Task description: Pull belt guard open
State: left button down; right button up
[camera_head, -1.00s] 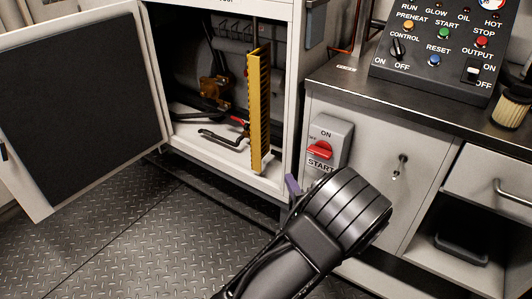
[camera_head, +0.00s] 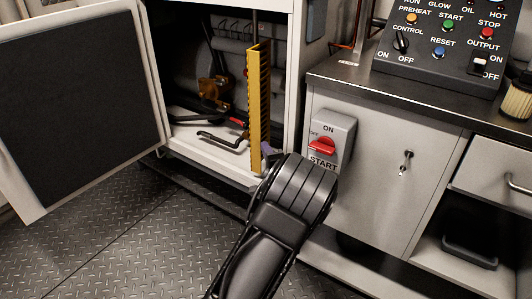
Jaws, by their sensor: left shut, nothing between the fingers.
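The belt guard looks to be the yellow slatted panel (camera_head: 254,105) standing upright and edge-on at the right side of the open cabinet (camera_head: 222,164). My left gripper (camera_head: 267,149) is at the guard's lower right, by the cabinet's right front edge. Its purple fingertip shows just past my dark wrist, which hides most of the fingers. The gripper is shut with nothing in it. I cannot tell whether it touches the guard. My right gripper is not in view.
The cabinet door (camera_head: 80,105) stands wide open at the left. Pipes and a red-handled lever (camera_head: 236,122) are inside the cabinet. A red rotary switch (camera_head: 321,145) is close to the right of my wrist. Bare tread-plate floor (camera_head: 130,245) lies in front.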

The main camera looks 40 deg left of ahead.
pick_arm(q)
jog(key=shift+a, duration=0.1)
